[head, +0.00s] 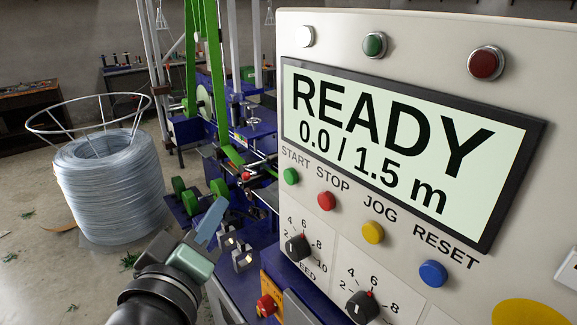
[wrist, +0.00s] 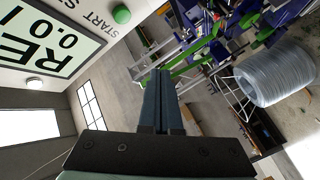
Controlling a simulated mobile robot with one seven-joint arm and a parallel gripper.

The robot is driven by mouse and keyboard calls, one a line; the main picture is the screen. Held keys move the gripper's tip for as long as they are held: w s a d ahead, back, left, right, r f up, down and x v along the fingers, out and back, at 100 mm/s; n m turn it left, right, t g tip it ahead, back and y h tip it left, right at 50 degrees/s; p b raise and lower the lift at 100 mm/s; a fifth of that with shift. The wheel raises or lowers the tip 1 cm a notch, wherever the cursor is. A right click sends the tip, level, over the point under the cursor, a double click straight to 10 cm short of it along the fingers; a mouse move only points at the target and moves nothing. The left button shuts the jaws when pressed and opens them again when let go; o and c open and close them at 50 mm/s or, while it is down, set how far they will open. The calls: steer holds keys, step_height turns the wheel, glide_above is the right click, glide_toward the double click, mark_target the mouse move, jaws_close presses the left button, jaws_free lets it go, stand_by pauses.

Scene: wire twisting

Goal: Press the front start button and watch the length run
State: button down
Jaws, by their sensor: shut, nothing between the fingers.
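The green start button (head: 291,176) sits on the front of the control panel (head: 400,40), under the label START. It also shows in the wrist view (wrist: 122,14), at the top. The display (head: 390,150) reads READY and 0.0 / 1.5 m. My gripper (head: 217,215) is at the lower middle of the head view, left of the panel and apart from the start button. In the wrist view its fingers are together and empty, pointing up in the picture. Nothing hides the start button.
Red stop (head: 326,201), yellow jog (head: 373,232) and blue reset (head: 433,273) buttons run down to the right. Dials (head: 298,247) sit below. A wire coil (head: 108,185) stands at left on the floor. The blue and green machine (head: 205,120) is behind my gripper.

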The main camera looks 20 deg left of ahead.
mark_target(284, 176)
steer(key=w+d, duration=0.5)
steer(key=w, duration=0.2)
steer(key=shift+d, duration=0.2)
steer(key=shift+w+d, duration=0.1)
stand_by(2.2)
steer(key=shift+w+d, duration=0.2)
steer(key=shift+w, duration=0.05)
steer(key=shift+w+d+p, duration=0.3)
steer(key=shift+p, duration=0.05)
stand_by(0.7)
steer(key=shift+s+a, duration=0.1)
steer(key=shift+a, duration=0.05)
steer(key=shift+s+a, duration=0.35)
steer(key=shift+s, duration=0.2)
stand_by(0.3)
steer(key=shift+s+a, duration=0.8)
steer(key=shift+s, duration=0.2)
steer(key=shift+s+a, duration=0.8)
steer(key=shift+s, duration=0.2)
